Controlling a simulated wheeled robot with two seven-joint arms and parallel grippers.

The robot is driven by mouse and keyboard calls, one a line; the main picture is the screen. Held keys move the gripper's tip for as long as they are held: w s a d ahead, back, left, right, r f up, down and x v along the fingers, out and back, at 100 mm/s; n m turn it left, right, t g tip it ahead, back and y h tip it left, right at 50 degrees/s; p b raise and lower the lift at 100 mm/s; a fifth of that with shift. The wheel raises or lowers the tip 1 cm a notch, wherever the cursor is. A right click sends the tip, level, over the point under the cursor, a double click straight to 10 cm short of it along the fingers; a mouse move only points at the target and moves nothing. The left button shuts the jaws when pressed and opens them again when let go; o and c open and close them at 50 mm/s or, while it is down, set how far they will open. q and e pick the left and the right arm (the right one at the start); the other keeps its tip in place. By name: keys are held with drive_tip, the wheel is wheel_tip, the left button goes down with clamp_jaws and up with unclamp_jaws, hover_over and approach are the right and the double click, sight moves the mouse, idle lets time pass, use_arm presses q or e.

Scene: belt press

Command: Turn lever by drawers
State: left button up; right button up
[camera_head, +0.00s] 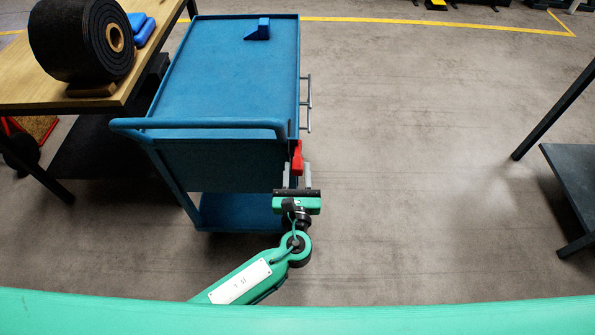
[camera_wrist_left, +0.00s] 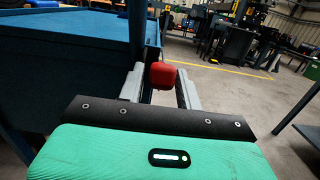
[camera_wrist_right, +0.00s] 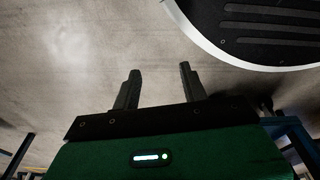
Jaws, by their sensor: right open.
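The red lever (camera_head: 297,158) is at the right side of the blue drawer cart (camera_head: 225,75), near its front corner; drawer handles (camera_head: 308,103) stick out farther along that side. My left gripper (camera_head: 298,168) is open, with its two grey fingers on either side of the lever. In the left wrist view the lever's red end (camera_wrist_left: 162,76) shows between the fingertips, with small gaps beside it. My right gripper (camera_wrist_right: 157,75) is open and empty over bare floor in the right wrist view; the head view does not show it.
A wooden table (camera_head: 120,97) with a black roll (camera_head: 82,38) stands left of the cart. A dark shelf frame (camera_head: 572,175) stands at the right. The floor between is clear.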

use_arm(q)
drive_tip(key=shift+w, duration=0.1)
use_arm(e)
drive_tip(key=shift+w, duration=0.1)
use_arm(q)
drive_tip(key=shift+s+d, duration=0.1)
drive_tip(key=shift+s, duration=0.25)
drive_tip(key=s+f+b, duration=0.1)
drive_tip(key=s, duration=1.2)
use_arm(e)
drive_tip(key=shift+w+a+r, duration=0.25)
drive_tip(key=shift+w+r, duration=0.35)
drive_tip(key=shift+r, duration=0.3)
drive_tip(key=shift+w+a+r, duration=0.2)
drive_tip(key=shift+w+r, duration=0.4)
drive_tip(key=shift+r, duration=0.3)
use_arm(q)
drive_tip(key=shift+f, duration=0.1)
use_arm(e)
drive_tip(key=shift+s+f, duration=0.1)
